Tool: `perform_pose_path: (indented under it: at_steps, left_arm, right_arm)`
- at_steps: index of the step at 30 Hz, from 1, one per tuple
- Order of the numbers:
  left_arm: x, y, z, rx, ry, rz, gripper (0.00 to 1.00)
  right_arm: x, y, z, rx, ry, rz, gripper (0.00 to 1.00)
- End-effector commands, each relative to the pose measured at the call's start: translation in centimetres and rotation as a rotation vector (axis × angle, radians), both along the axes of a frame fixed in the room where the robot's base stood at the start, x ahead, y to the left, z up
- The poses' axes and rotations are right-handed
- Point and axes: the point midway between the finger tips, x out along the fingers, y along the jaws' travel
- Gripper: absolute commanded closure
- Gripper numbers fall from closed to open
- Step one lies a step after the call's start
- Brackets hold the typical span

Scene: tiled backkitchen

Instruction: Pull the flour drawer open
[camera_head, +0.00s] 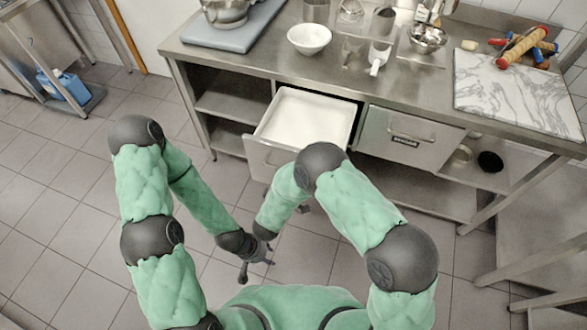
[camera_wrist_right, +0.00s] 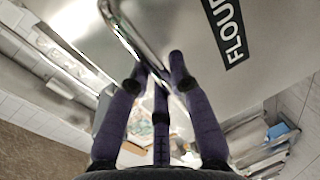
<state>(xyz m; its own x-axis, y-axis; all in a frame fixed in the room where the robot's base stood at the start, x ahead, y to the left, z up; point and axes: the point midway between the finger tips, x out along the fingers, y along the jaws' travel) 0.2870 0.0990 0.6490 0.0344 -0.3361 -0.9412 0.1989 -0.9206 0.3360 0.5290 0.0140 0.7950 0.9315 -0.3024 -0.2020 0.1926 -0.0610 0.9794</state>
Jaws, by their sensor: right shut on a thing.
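The flour drawer (camera_head: 263,157) is pulled well out from under the steel counter, and its white inside shows in the head view. Its steel front with the "FLOUR" label fills the upper right of the right wrist view (camera_wrist_right: 275,70). My right gripper (camera_wrist_right: 160,75) is shut on the drawer's bar handle (camera_wrist_right: 120,25), with its purple fingers around the bar.
A second drawer (camera_head: 410,138) to the right is shut. Open shelves flank the drawers. The tiled floor (camera_head: 50,230) at left is clear.

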Motion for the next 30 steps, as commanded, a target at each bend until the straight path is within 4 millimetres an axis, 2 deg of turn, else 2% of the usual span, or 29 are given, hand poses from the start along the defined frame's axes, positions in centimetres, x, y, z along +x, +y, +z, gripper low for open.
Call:
perform_pose_path:
  at_steps: [6,7,9,22,26,30]
  left_arm:
    - [0.0,0.0,0.0,0.000,0.000,0.000,0.60]
    - [0.0,0.0,0.0,0.000,0.000,0.000,0.60]
    - [0.0,0.0,0.0,0.000,0.000,0.000,0.60]
    - [0.0,0.0,0.0,0.000,0.000,0.000,0.60]
    - [0.0,0.0,0.0,0.000,0.000,0.000,0.60]
    - [0.0,0.0,0.0,0.000,0.000,0.000,0.60]
  right_arm:
    - [0.0,-0.1,-0.1,-0.001,0.002,-0.001,1.00]
    - [0.0,-0.1,-0.1,-0.001,0.002,-0.001,0.74]
    - [0.0,-0.1,-0.1,-0.001,0.002,-0.001,0.54]
    - [0.1,0.0,0.6,0.001,-0.001,0.000,0.54]
    - [0.1,0.0,2.1,0.001,-0.004,0.001,0.54]
    - [0.2,0.0,4.8,0.003,-0.009,-0.002,0.54]
